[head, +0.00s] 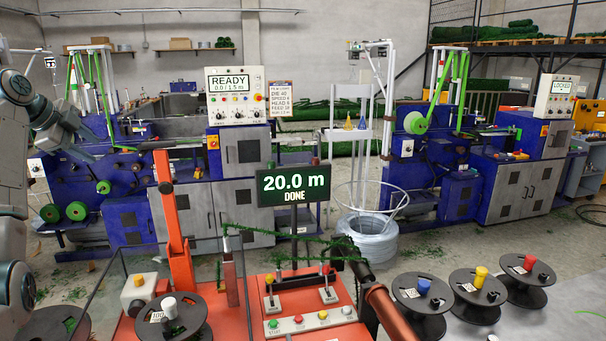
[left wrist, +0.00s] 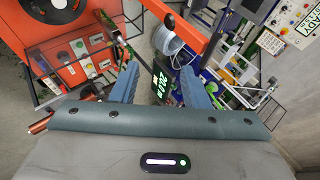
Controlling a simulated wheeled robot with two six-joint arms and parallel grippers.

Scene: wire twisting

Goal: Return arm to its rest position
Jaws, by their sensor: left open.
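My left arm rises along the left edge of the head view, grey and jointed. Its left gripper (head: 88,148) is raised in the air, in front of the blue machine at the left. In the left wrist view, the left gripper's two blue-grey fingers (left wrist: 158,85) stand apart with nothing held between them. The orange winding bench (head: 240,318) lies below and to the right of it, apart from the gripper. Green twisted wire (head: 290,238) stretches across above the bench. The display (head: 293,184) reads 20.0 m DONE. My right gripper is not in view.
An orange post (head: 172,225) stands on the bench's left side. Black spools with blue (head: 420,297), yellow (head: 478,285) and red (head: 526,272) knobs stand at the right. A wire coil (head: 368,238) sits on the floor behind. Blue machines (head: 240,165) line the back.

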